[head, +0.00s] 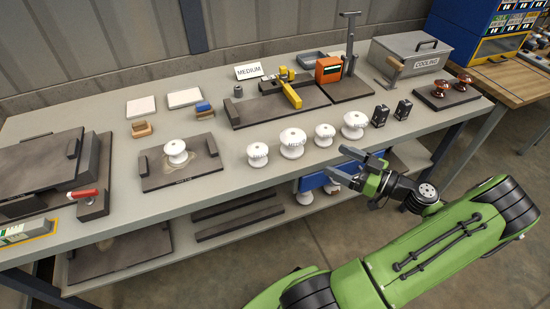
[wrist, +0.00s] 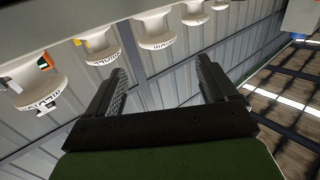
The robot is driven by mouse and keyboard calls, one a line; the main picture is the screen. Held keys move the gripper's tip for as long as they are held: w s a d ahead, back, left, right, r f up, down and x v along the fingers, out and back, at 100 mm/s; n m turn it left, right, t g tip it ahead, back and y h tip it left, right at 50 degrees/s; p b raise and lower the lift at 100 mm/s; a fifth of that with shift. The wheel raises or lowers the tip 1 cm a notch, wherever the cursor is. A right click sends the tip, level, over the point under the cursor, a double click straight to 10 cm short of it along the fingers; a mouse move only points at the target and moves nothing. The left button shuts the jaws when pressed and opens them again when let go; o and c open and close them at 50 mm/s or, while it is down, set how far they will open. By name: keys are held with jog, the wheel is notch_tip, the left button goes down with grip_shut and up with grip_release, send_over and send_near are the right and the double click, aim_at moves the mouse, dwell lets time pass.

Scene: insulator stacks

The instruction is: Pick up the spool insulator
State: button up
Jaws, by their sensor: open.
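Several white spool insulators stand upright in a row near the front edge of the bench: one at the left (head: 257,155), a larger one (head: 292,143), a third (head: 324,135), and one at the right end (head: 354,125). Another spool insulator (head: 176,153) stands on a dark plate farther left. My gripper (head: 338,166) is open and empty, just off the bench's front edge, near the right half of the row. In the wrist view my gripper (wrist: 160,76) spreads its fingers with nothing between them; white spools with dark lettering (wrist: 160,30) line the top.
The grey bench (head: 225,185) has a dark plate (head: 150,180) at left and a fixture with a yellow lever (head: 291,95) behind the row. Two small black blocks (head: 380,115) stand right of the row. A grey "COOLING" box (head: 411,58) and brown insulators (head: 464,82) are farther right.

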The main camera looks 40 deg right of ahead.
aim_at(282, 132)
jog(key=x, duration=0.5)
jog(key=b+x, duration=0.1)
jog(key=x, duration=1)
jog(key=shift+d+b, duration=0.35)
jog(key=shift+r, duration=0.15)
jog(key=c, duration=1)
notch_tip(282, 132, up, 10)
jog(key=p, duration=0.3)
jog(key=shift+c, duration=0.2)
